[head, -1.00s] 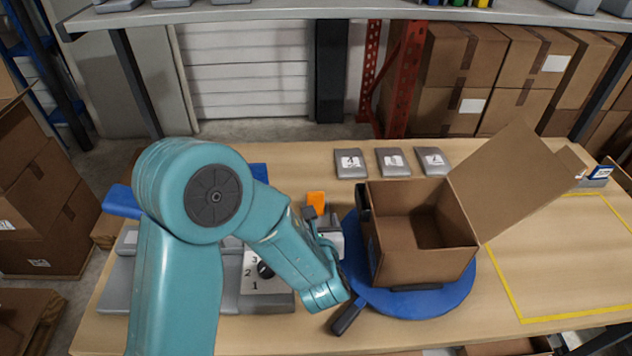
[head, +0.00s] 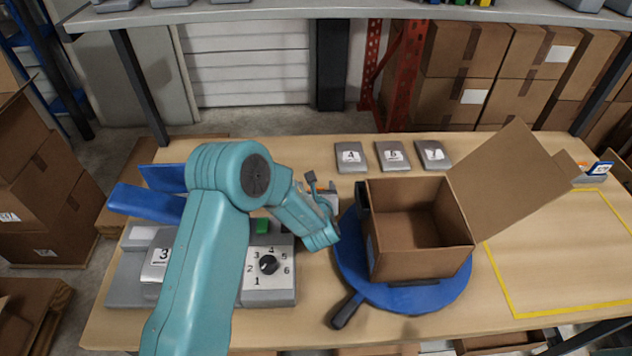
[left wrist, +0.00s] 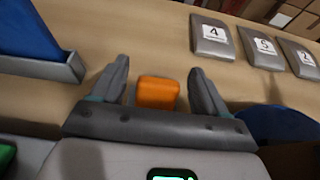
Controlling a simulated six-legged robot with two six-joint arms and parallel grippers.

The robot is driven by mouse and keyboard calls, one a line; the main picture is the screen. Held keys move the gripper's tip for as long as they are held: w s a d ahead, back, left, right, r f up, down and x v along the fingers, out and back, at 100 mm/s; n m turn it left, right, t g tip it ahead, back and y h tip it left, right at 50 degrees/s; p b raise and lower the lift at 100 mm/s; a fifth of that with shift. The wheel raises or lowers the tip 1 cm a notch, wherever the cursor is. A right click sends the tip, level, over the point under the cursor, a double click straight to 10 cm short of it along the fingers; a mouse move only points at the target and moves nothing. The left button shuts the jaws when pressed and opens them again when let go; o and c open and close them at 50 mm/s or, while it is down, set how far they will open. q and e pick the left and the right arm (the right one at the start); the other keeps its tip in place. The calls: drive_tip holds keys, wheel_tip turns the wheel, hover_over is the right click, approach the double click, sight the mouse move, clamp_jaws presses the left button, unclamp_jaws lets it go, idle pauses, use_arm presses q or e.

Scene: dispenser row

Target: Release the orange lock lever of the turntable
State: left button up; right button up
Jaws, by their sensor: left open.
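The orange lock lever (left wrist: 157,93) shows in the left wrist view as a small rounded block between my two fingers. My left gripper (left wrist: 160,72) is open, with one finger on each side of the lever and gaps visible between. In the head view my left gripper (head: 318,190) is at the left edge of the blue turntable (head: 430,299) and hides most of the lever. I cannot tell how deep the fingers reach. The turntable carries an open cardboard box (head: 415,253) and has a dark handle (head: 346,312) at its front left. My right gripper is not in view.
A grey dispenser panel with a black dial (head: 268,265) and a green button (head: 262,226) stands left of the turntable. Several numbered grey plates (head: 392,156) lie behind the box. A yellow outlined area (head: 560,255) at the right is clear.

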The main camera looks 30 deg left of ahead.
use_arm(q)
drive_tip(key=shift+w+a+f, duration=0.25)
drive_tip(key=shift+w+a, duration=0.2)
drive_tip(key=shift+w, duration=0.1)
drive_tip(key=shift+w, duration=0.1)
clamp_jaws()
drive_tip(key=shift+f+b, duration=0.2)
drive_tip(key=shift+b, duration=0.15)
drive_tip(key=s+t+y+b, duration=0.1)
drive_tip(key=b, duration=0.5)
drive_tip(key=d+t+b, duration=0.1)
drive_tip(key=t+b, duration=0.1)
drive_tip(key=b, duration=0.4)
drive_tip(key=s+t+y+b, duration=0.1)
drive_tip(key=b, duration=0.5)
drive_tip(key=shift+s+d+r+t+y+b, duration=0.3)
drive_tip(key=shift+d+r+t+b, duration=0.05)
drive_tip(key=shift+r+t, duration=0.05)
drive_tip(key=shift+s+r+y+b, duration=0.1)
drive_tip(key=shift+r+y+b, duration=0.2)
drive_tip(key=shift+b, duration=0.1)
drive_tip(key=shift+r, duration=0.1)
